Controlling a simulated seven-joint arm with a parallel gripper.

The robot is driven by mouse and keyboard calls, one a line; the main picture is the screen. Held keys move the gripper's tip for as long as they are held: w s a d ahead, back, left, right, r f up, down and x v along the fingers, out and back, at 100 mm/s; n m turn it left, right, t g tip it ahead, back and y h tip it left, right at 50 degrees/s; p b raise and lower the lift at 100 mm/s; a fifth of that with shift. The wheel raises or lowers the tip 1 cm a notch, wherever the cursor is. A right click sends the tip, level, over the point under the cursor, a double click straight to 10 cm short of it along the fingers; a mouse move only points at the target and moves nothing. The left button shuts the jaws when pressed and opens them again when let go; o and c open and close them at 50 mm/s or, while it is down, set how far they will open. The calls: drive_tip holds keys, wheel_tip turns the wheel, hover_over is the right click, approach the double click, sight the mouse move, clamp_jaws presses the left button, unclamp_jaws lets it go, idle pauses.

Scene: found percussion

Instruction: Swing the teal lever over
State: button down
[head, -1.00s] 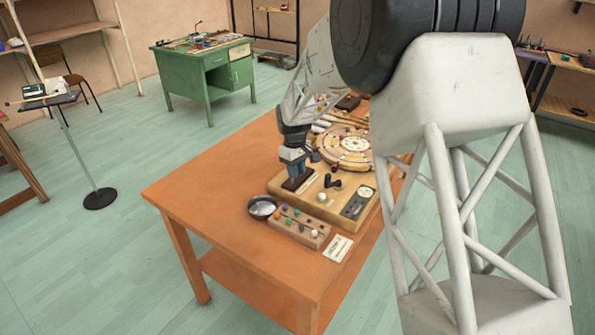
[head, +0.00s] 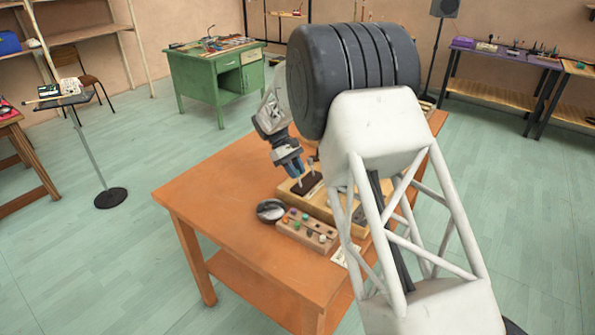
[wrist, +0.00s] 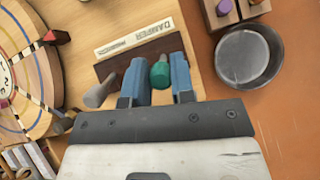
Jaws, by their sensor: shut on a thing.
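In the wrist view the teal lever (wrist: 160,74) shows its rounded teal knob between the two blue fingers of my gripper (wrist: 161,62). My gripper is shut on it. The lever stands at a dark brown plate (wrist: 115,66) with a "DAMPER" label (wrist: 134,38) beside it. A second lever with a grey knob (wrist: 97,96) stands just left of the fingers. In the head view my gripper (head: 293,168) is tilted over the dark plate (head: 306,187); I cannot make out the teal knob there.
A dark round dish (wrist: 246,57) and a block with coloured pegs (head: 305,232) sit near the board on the orange table (head: 225,200). A round wooden wheel (wrist: 25,75) is at the left in the wrist view. The table's left part is clear.

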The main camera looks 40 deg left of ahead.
drive_tip(key=shift+a, duration=0.1)
drive_tip(key=c, duration=1)
unclamp_jaws()
drive_tip(key=v, duration=0.7)
drive_tip(key=shift+a+r, duration=0.25)
drive_tip(key=shift+r, duration=0.1)
drive_tip(key=shift+d, duration=0.1)
